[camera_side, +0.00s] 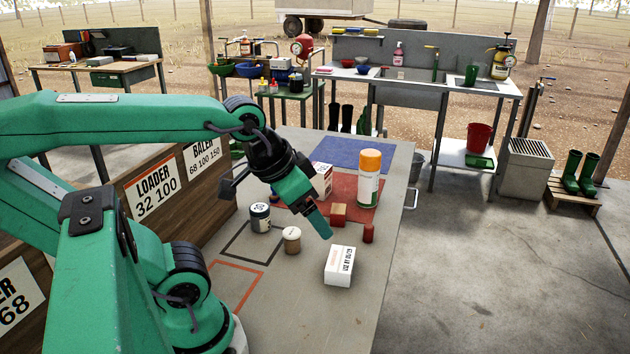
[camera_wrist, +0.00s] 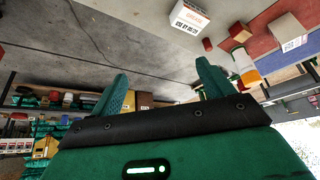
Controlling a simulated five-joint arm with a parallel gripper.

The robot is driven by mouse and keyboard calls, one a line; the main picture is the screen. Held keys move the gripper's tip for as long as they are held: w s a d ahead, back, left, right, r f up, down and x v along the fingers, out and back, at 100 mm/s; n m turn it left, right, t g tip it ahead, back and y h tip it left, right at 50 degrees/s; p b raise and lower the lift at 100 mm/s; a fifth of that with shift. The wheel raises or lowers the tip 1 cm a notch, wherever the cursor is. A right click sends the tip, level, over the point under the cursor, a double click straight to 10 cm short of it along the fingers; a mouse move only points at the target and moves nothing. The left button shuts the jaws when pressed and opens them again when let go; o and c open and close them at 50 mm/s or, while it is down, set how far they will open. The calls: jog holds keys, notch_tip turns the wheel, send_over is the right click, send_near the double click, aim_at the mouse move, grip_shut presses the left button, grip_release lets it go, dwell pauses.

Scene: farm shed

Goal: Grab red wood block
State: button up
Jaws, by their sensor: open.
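A small reddish-brown wood block (camera_side: 338,214) sits on the red mat (camera_side: 358,216) on the table. In the wrist view, which is steeply tilted, the block (camera_wrist: 239,31) shows near the upper right. My gripper (camera_side: 319,222) is open and empty, above the table. In the side view its visible fingertip overlaps the picture just left of and below the block, and I see a gap between them. In the wrist view the spread fingers (camera_wrist: 163,72) have nothing between them, and the block lies off to the right of them.
Around the block stand a small red cylinder (camera_side: 368,233), a white box (camera_side: 340,266), an orange-capped bottle (camera_side: 368,180), a white-and-red carton (camera_side: 322,180), a dark-lidded jar (camera_side: 260,217) and a tan-lidded jar (camera_side: 291,239). The table's right edge is near. The front of the table is clear.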

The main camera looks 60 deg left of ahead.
jog(key=m+g, duration=0.5)
jog(key=m, duration=0.2)
send_over(338, 208)
jog(key=d, duration=0.1)
jog(key=f, duration=1.5)
jog(key=shift+s+f, duration=0.2)
jog(key=shift+f, duration=0.15)
jog(key=shift+a+f, duration=0.35)
jog(key=shift+f, duration=0.05)
jog(key=shift+w+f, duration=0.1)
jog(key=shift+f, duration=1.15)
jog(key=shift+f, duration=0.1)
